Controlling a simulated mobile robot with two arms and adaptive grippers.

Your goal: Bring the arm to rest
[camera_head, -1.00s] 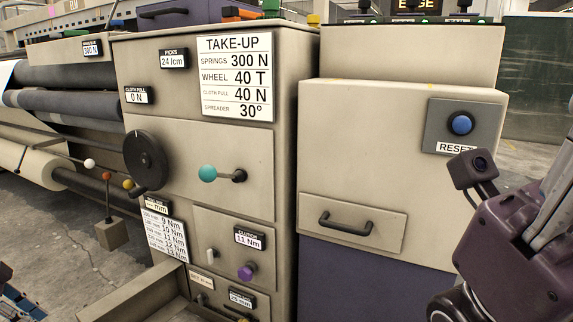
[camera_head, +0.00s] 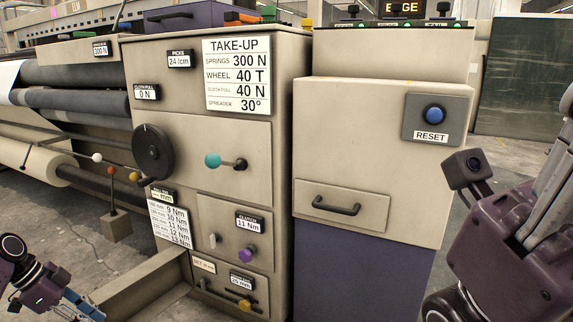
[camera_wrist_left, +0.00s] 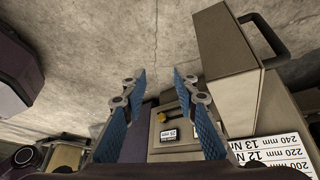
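My left gripper (camera_head: 82,306) shows at the lower left edge of the head view, low beside the loom's side frame. In the left wrist view its two blue fingers (camera_wrist_left: 157,88) stand apart, with nothing held between them. My right arm (camera_head: 500,235) fills the right edge of the head view, a purple body with grey bars running up out of the picture. Its fingertips do not show. It appears in front of the right side of the beige cabinet (camera_head: 340,150).
The take-up cabinet (camera_head: 225,140) carries a black handwheel (camera_head: 152,152), a teal-knobbed lever (camera_head: 213,161) and a purple knob (camera_head: 245,255). A blue reset button (camera_head: 434,115) and drawer handle (camera_head: 336,208) are at right. Rods with coloured balls stand at left. Concrete floor shows at lower left.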

